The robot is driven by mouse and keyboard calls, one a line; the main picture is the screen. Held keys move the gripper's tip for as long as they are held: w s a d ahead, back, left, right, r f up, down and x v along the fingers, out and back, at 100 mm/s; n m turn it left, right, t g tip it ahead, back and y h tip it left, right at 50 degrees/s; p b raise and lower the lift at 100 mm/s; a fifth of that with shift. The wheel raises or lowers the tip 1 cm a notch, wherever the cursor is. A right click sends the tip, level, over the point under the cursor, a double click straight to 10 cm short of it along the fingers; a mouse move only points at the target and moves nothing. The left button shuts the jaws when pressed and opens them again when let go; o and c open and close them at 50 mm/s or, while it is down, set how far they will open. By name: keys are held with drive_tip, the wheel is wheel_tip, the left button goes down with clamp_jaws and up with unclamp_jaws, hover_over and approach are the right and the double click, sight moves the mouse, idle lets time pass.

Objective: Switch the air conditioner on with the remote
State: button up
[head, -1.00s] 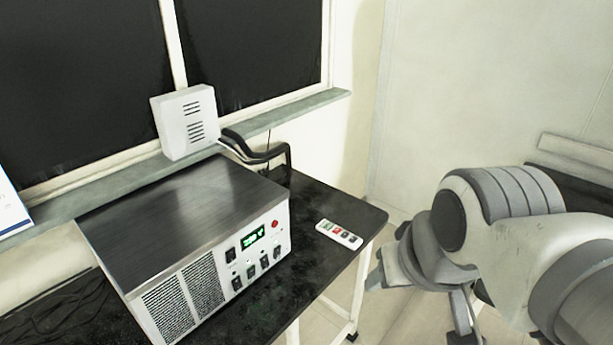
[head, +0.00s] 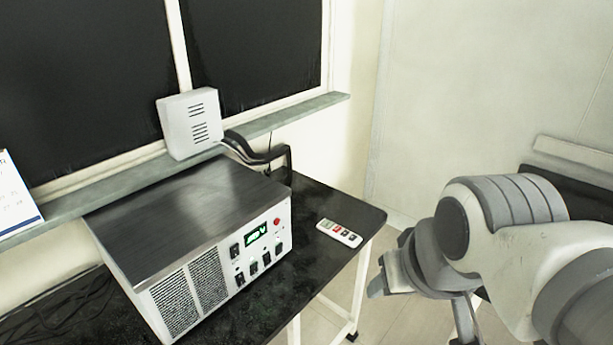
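The remote (head: 339,233) is a small white handset with red and dark buttons. It lies flat on the black table, right of the metal-topped box. My gripper (head: 376,287) is at the right of the head view, beyond the table's right edge and apart from the remote. Only part of its end shows, and I cannot tell whether its fingers are open or shut. No air conditioner is clearly recognizable in view.
A large box with a lit green display (head: 190,235) fills much of the black table (head: 318,262). A white vented box (head: 190,124) stands on the window sill (head: 290,118). A black curved bracket (head: 262,153) is behind the box. Bare tabletop surrounds the remote.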

clamp_jaws()
idle(1.6)
